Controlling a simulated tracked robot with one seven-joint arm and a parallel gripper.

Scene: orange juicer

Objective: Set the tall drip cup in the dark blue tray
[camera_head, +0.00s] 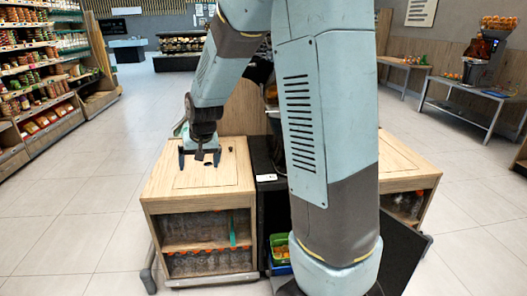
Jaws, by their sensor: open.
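My gripper (199,160) is open, pointing down close over the left wooden counter top (180,183). I see nothing held between its fingers. A small dark piece shows just beside the fingers, too small to name. I cannot make out the tall drip cup; my arm covers much of the middle of the view. A blue container (281,269) shows low in the middle, below a green crate (279,243). I cannot tell whether it is the dark blue tray.
Clear bottles with orange caps (205,263) fill the shelves under the left counter. A dark juicer (481,55) with oranges stands on a far right table. Grocery shelves (40,75) line the left. The tiled floor around is clear.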

